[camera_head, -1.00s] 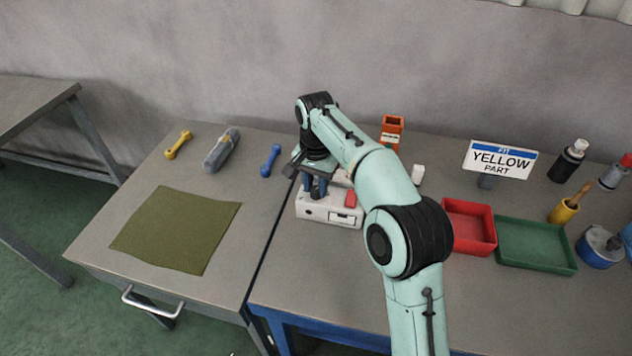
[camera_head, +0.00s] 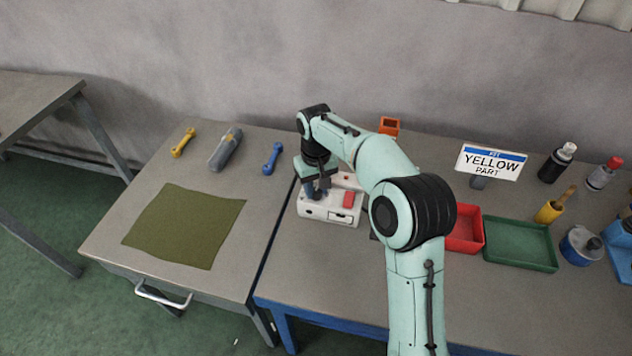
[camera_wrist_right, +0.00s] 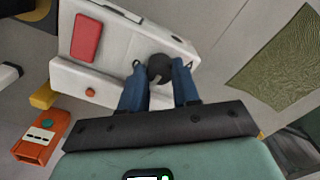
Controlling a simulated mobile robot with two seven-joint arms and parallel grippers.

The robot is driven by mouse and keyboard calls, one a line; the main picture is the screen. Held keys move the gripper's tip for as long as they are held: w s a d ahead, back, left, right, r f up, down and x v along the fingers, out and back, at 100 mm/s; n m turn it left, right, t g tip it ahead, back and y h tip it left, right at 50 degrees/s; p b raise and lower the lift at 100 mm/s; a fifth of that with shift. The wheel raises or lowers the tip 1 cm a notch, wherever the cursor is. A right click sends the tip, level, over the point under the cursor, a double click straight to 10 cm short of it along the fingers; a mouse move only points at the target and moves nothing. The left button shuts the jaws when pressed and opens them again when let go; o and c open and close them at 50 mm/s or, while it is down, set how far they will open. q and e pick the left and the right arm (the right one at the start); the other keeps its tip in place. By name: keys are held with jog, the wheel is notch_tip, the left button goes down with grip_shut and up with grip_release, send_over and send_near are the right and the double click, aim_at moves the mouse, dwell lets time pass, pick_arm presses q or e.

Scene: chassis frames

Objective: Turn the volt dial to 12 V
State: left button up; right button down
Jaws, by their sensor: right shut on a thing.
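The white device box (camera_head: 336,214) stands on the right-hand workbench near its left edge, with a red block-shaped part (camera_head: 349,199) on its top. In the right wrist view its pale top (camera_wrist_right: 122,42) carries a round black dial (camera_wrist_right: 160,68) with a light pointer mark. My right gripper (camera_head: 318,190) is over the left part of the box. In the right wrist view its blue fingers (camera_wrist_right: 160,80) are on either side of the dial and shut on it. Any volt markings around the dial are not readable. My left gripper is not in view.
A red tray (camera_head: 466,228) and a green tray (camera_head: 520,246) lie right of my arm. A yellow-part sign (camera_head: 490,162), bottles and an orange holder (camera_head: 389,126) stand farther back. The left bench holds an olive cloth (camera_head: 185,226) and several tools.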

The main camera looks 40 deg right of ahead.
aim_at(316, 190)
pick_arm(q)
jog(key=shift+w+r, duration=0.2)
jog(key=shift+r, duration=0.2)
pick_arm(e)
jog(key=shift+r+n, duration=0.1)
jog(key=shift+n, duration=0.5)
jog(key=c, duration=0.8)
grip_release()
pick_arm(q)
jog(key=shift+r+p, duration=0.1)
jog(key=shift+p, duration=0.2)
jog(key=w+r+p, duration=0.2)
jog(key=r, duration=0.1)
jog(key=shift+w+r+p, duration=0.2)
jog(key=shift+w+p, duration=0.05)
jog(key=shift+p, duration=0.05)
pick_arm(e)
notch_tip(316, 190, up, 13)
jog(key=shift+r, duration=0.15)
